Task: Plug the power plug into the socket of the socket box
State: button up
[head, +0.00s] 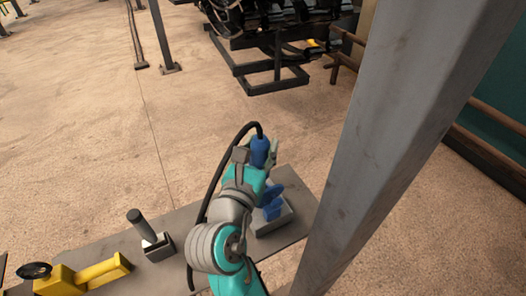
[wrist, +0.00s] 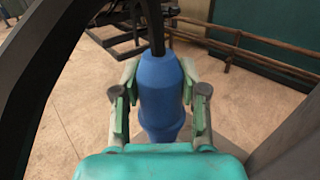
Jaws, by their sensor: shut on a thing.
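The blue power plug (head: 260,151) has a black cable rising from its top and is held above the bench. My gripper (head: 267,160) is shut on it. In the wrist view the plug (wrist: 160,88) stands roughly upright between the two fingers of my gripper (wrist: 160,105), and its lower end is hidden. The socket box (head: 274,221) is a grey box with blue parts on it, at the right end of the bench. My arm partly covers the box in the head view. I cannot tell the gap between plug and socket.
The grey bench (head: 190,212) carries a dark cylinder in a holder (head: 150,235) and a yellow device with a black wheel (head: 85,275). A large grey post (head: 405,130) stands close on the right. The black cable (head: 213,190) loops left of my arm.

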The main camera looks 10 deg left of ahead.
aim_at(260, 166)
jog(key=shift+d+f, duration=0.1)
jog(key=shift+f, duration=2.75)
jog(key=shift+f, duration=1.1)
jog(key=shift+r, duration=0.75)
jog(key=shift+f, duration=0.95)
dwell(0.9)
jog(key=o, duration=1.3)
jog(key=shift+o, duration=0.2)
jog(key=s+a, duration=0.2)
jog(key=s, duration=1)
jog(key=shift+a, duration=0.25)
